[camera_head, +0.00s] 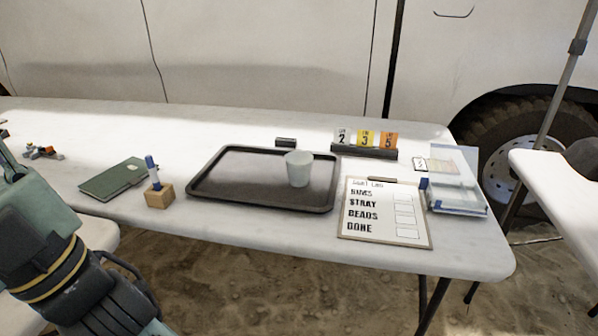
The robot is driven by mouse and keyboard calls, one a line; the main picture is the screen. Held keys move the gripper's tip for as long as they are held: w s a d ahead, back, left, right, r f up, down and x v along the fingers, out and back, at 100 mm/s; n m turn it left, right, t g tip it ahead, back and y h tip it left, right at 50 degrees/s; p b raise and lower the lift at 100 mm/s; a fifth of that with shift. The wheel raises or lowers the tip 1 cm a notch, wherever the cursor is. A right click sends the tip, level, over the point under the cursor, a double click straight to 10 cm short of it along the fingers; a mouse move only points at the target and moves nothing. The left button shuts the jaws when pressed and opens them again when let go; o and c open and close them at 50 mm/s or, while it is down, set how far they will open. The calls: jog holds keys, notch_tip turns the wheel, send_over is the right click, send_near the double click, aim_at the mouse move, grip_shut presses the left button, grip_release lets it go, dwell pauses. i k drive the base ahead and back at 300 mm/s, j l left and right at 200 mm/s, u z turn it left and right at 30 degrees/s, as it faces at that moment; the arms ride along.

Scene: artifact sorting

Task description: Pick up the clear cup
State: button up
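The clear cup (298,169) stands upright on the right half of a dark tray (225,187) on the white folding table. It looks pale and translucent, and no contents can be made out. My arm shows at the lower left, apart from the cup and to the left of the tray. The fingertips of my gripper cannot be made out, so its opening is hidden.
A wooden block with a blue marker (159,195) and a green notebook (112,179) lie left of the tray. A clipboard (385,236), numbered cards (365,150) and a clear case (458,206) are to the right. A vehicle stands behind the table.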

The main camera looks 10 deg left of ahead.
aim_at(298, 163)
jog(key=i+l+u, duration=0.1)
jog(key=u, duration=0.3)
jog(key=i+l+u, duration=0.1)
jog(key=l+u, duration=0.4)
jog(key=u, duration=0.25)
jog(key=i+l, duration=0.05)
